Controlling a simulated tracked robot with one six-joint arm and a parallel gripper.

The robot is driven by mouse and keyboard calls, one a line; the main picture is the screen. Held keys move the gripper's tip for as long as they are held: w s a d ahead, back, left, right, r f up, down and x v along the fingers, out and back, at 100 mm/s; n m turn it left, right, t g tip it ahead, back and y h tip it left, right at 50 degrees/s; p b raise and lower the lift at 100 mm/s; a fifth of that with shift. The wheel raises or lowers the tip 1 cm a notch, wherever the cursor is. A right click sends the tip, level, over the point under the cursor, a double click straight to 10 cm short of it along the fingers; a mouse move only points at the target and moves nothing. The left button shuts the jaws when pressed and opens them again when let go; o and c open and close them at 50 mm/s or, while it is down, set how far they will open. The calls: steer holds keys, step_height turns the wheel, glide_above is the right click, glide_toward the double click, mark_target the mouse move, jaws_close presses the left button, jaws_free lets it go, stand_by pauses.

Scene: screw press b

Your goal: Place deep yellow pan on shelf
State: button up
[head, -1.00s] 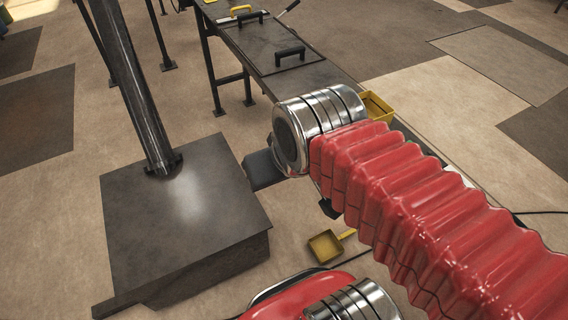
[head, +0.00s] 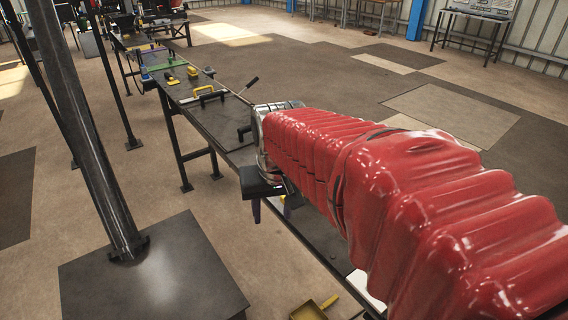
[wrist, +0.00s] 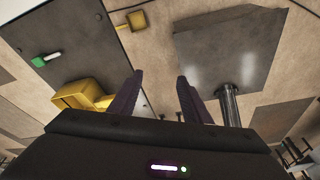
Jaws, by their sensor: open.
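My gripper (head: 256,212) is open and empty, pointing down beside the bench in the head view. Its two dark fingers stand apart in the wrist view (wrist: 160,77). One yellow pan (head: 314,309) with a short handle lies on the floor at the bottom of the head view; it also shows small at the top of the wrist view (wrist: 138,20). A deeper-looking yellow pan (wrist: 84,94) is left of the fingers in the wrist view, apart from them. In the head view my arm mostly hides it. I cannot tell which surface is the named shelf.
A long dark bench (head: 219,122) runs to the back left, with yellow-handled (head: 208,92) and other tools on it. A dark block (head: 152,275) with a pole (head: 85,140) stands at the left. A green-handled item (wrist: 40,61) shows in the wrist view. Floor right of the bench is clear.

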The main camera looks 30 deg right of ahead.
steer(key=w+d+m, duration=0.3)
steer(key=d, duration=0.2)
steer(key=w+d+m+g, duration=0.1)
steer(key=w+d+m, duration=0.2)
steer(key=d, duration=0.3)
steer(key=w+d+m+g, duration=0.1)
steer(key=w+d+m, duration=0.2)
steer(key=d, duration=0.3)
steer(key=shift+w+d+r+m+y, duration=0.15)
steer(key=shift+w+r+m+y, duration=0.15)
steer(key=shift+w+r, duration=0.1)
steer(key=shift+w+r+m+g, duration=0.1)
steer(key=shift+r+m+g, duration=0.2)
steer(key=shift+r+m, duration=1.45)
steer(key=shift+f, duration=0.3)
step_height(320, 180, down, 8)
steer(key=shift+r, duration=0.15)
steer(key=shift+f, duration=0.4)
steer(key=shift+f, duration=0.1)
